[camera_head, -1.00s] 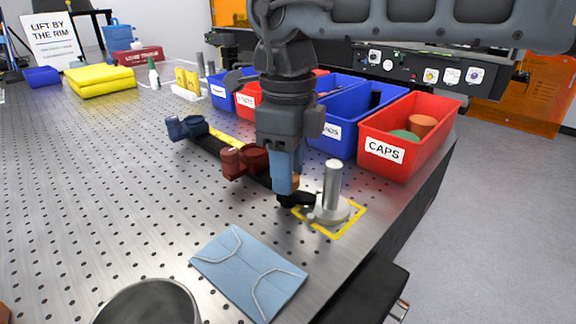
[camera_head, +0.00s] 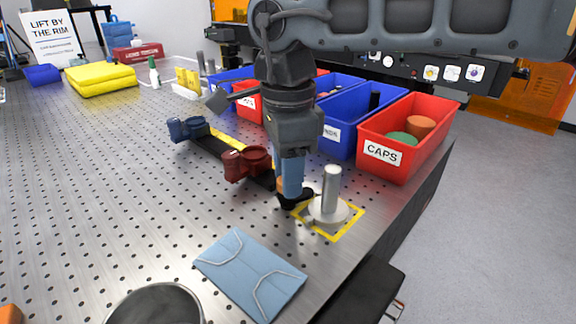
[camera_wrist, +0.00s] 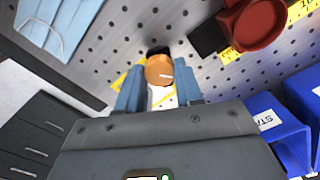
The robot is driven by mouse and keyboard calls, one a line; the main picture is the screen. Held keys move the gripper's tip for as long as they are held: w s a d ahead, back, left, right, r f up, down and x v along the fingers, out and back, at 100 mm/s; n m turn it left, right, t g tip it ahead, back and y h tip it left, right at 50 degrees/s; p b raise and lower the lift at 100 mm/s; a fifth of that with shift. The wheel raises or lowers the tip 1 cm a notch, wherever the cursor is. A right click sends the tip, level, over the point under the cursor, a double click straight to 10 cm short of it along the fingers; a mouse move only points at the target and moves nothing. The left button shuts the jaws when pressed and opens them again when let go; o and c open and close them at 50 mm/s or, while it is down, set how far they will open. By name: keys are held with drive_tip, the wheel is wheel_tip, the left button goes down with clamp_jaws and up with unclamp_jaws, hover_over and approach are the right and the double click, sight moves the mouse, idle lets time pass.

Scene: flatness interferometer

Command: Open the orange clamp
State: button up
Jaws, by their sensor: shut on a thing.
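The orange clamp (camera_wrist: 159,70) shows in the wrist view between my two blue fingers, with a dark end beyond it. In the head view it is mostly hidden behind my fingers; a small orange patch (camera_head: 281,184) and a black base show. My gripper (camera_head: 290,192) points down at the near end of the black rail and is shut on the orange clamp. It also shows in the wrist view (camera_wrist: 160,92). A red clamp (camera_head: 246,163) and a blue clamp (camera_head: 188,129) sit farther along the same rail.
A metal post on a round base (camera_head: 329,208) stands in a yellow square just right of my gripper. A red CAPS bin (camera_head: 430,140) and blue bins (camera_head: 345,140) line the back right. A blue mask (camera_head: 250,275) and a metal bowl (camera_head: 155,300) lie in front.

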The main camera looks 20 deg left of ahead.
drive_tip(key=n+p, duration=0.1)
drive_tip(key=n, duration=0.4)
drive_tip(key=shift+r+n, duration=0.1)
drive_tip(key=shift+n, duration=2.4)
drive_tip(key=o, duration=1)
drive_tip(key=shift+o, duration=0.2)
wheel_tip(320, 180, up, 8)
drive_tip(key=shift+f, duration=0.15)
